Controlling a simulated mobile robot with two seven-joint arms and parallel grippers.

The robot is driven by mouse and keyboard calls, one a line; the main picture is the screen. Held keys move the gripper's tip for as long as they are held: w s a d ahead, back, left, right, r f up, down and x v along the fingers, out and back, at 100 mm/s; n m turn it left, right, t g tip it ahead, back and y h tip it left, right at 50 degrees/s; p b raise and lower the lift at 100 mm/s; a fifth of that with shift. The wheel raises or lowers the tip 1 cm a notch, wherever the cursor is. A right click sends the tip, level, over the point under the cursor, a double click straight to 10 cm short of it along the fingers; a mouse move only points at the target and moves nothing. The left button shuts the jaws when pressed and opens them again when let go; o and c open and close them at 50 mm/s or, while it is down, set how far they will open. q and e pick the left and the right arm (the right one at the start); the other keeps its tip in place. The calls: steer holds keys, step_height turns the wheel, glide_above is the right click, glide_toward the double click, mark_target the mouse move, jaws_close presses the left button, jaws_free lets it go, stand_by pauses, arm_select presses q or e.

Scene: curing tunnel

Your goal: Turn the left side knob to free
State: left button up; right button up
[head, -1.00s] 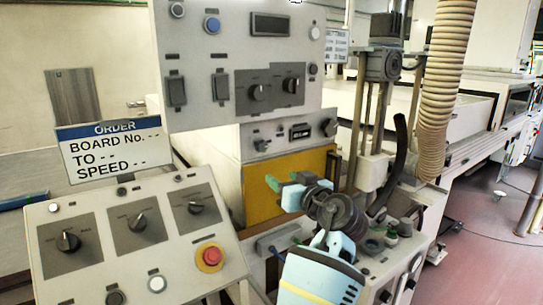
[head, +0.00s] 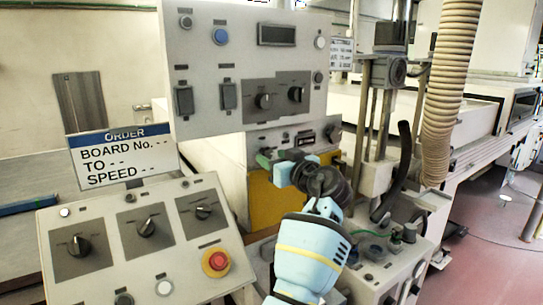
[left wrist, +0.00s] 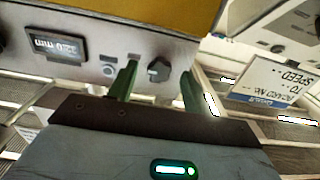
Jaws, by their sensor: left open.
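The left side knob (left wrist: 158,70) is a small dark knob on the grey strip panel, seen in the left wrist view. My left gripper (left wrist: 157,84) is open, with one green finger on each side of the knob in that view; I cannot tell whether they touch it. In the head view my left gripper (head: 276,157) is raised at the left end of the strip panel (head: 280,133), largely covering that knob. My right gripper is not in view.
A small display (head: 304,137) and another knob (head: 333,132) sit on the same strip. Above is a grey panel (head: 205,60). A console with knobs and a red emergency button (head: 216,261) stands front left, an order sign (head: 125,160) behind it.

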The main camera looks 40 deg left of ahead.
arm_select(q)
steer(key=shift+w+a, duration=0.2)
steer(key=shift+a, duration=0.25)
